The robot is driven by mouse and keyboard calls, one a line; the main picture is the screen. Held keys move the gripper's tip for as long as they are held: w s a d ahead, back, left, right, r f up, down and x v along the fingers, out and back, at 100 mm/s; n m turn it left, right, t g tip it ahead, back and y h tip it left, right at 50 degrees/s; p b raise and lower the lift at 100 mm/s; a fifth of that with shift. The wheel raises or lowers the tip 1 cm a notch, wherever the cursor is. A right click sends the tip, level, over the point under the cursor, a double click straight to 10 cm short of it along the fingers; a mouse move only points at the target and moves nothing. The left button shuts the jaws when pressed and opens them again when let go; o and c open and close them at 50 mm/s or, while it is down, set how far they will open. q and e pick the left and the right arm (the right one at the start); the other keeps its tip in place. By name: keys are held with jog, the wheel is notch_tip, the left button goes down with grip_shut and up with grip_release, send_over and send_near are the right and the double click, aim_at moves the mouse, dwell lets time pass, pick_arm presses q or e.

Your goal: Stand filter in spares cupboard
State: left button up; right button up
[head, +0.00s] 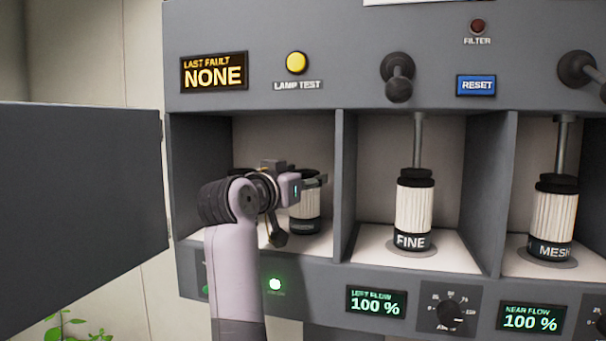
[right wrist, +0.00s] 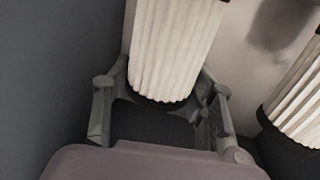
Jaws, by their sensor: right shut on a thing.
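The spares cupboard (head: 173,215) is the left bay of the grey cabinet, its dark door (head: 80,210) swung open to the left. My right gripper (head: 272,182) reaches into it. In the right wrist view the right gripper (right wrist: 160,105) is shut on a white pleated filter (right wrist: 172,50), near its dark end band. In the head view my gripper hides most of this filter, so I cannot tell whether it touches the floor. Another pleated filter (head: 305,210) stands to the right in the bay; it also shows in the right wrist view (right wrist: 298,100). My left gripper is not in view.
A divider (head: 343,185) separates the cupboard from a bay with a FINE filter (head: 413,212) under a plunger. A MESH filter (head: 554,215) stands in the far right bay. Knobs and flow displays (head: 376,303) line the front below.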

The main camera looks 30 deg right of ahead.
jog(key=shift+a, duration=0.15)
jog(key=shift+f, duration=0.15)
jog(key=o, duration=1.3)
jog(key=shift+c, duration=0.2)
